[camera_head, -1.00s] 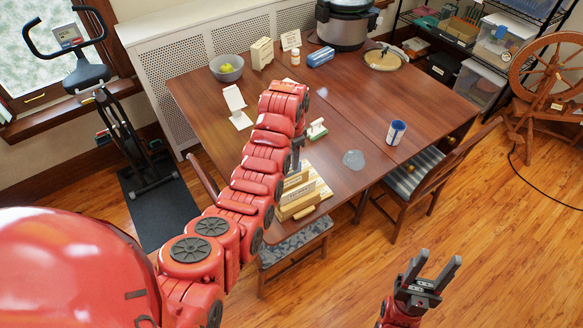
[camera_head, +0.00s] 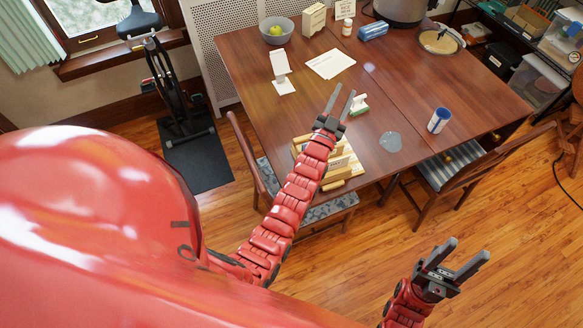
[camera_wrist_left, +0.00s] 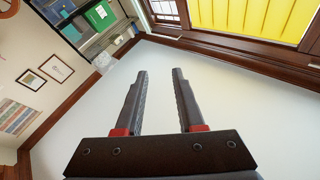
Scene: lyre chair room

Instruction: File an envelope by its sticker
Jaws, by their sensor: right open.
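A flat white paper (camera_head: 330,63), which looks like the envelope, lies on the table behind my left gripper; no sticker is readable on it. A wooden sorter (camera_head: 345,164) with small labels stands at the table's near edge, partly hidden by my left arm. My left gripper (camera_head: 341,105) is open and empty above the table beside the sorter, short of the paper. In the left wrist view its fingers (camera_wrist_left: 160,100) are apart with only wall or ceiling between them.
The table (camera_head: 400,85) also bears a white stand (camera_head: 282,73), a green-and-white stamp-like item (camera_head: 358,105), a clear disc (camera_head: 390,141), a blue-and-white cup (camera_head: 439,120) and a bowl with green fruit (camera_head: 276,31). A chair (camera_head: 455,170) stands at the near right.

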